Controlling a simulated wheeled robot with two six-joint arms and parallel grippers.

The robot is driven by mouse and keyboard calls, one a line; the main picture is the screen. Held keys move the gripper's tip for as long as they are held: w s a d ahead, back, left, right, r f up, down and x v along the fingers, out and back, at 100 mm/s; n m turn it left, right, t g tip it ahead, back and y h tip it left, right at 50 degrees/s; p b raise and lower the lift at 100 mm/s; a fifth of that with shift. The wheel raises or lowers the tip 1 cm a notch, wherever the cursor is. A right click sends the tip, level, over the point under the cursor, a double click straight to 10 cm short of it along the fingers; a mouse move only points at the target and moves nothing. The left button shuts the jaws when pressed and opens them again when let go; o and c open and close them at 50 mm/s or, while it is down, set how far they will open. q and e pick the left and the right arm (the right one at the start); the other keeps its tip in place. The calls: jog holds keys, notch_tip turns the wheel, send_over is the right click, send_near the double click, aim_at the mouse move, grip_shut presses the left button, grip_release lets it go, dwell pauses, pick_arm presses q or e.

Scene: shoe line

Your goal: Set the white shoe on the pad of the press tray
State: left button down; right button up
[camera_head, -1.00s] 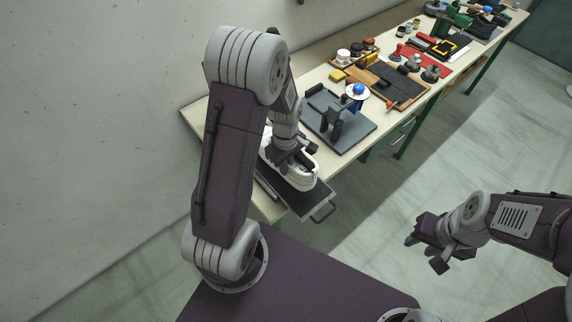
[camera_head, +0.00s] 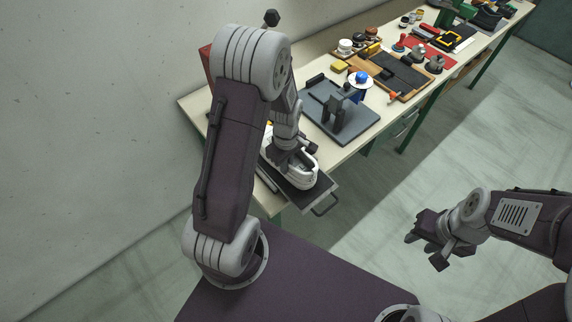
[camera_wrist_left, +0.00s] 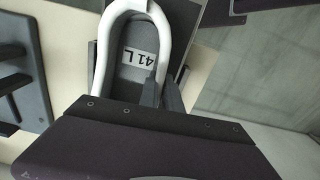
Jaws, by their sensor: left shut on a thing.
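The white shoe (camera_head: 299,178) is over the dark pad of the press tray (camera_head: 315,194), partly hidden by my left arm. I cannot tell whether its sole touches the pad. In the left wrist view the shoe (camera_wrist_left: 103,50) shows its open collar and a grey insole with a "41 L" label. My left gripper (camera_head: 291,160) is shut on the shoe; in the left wrist view its fingers (camera_wrist_left: 160,92) are at the shoe's collar. My right gripper (camera_head: 427,247) is empty and open, over the floor at the right, far from the tray.
A grey fixture plate with a dark upright (camera_head: 338,112) stands on the bench behind the tray. A blue-topped part on a white disc (camera_head: 359,79) stands beside it. Tools and small pots line the bench further back.

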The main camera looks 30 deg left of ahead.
pick_arm(q)
jog(key=shift+f, duration=0.25)
jog(key=c, duration=1.5)
grip_release()
jog(key=shift+s, duration=0.1)
notch_tip(320, 180, up, 9)
jog(key=shift+r, duration=0.1)
jog(key=shift+d, duration=0.1)
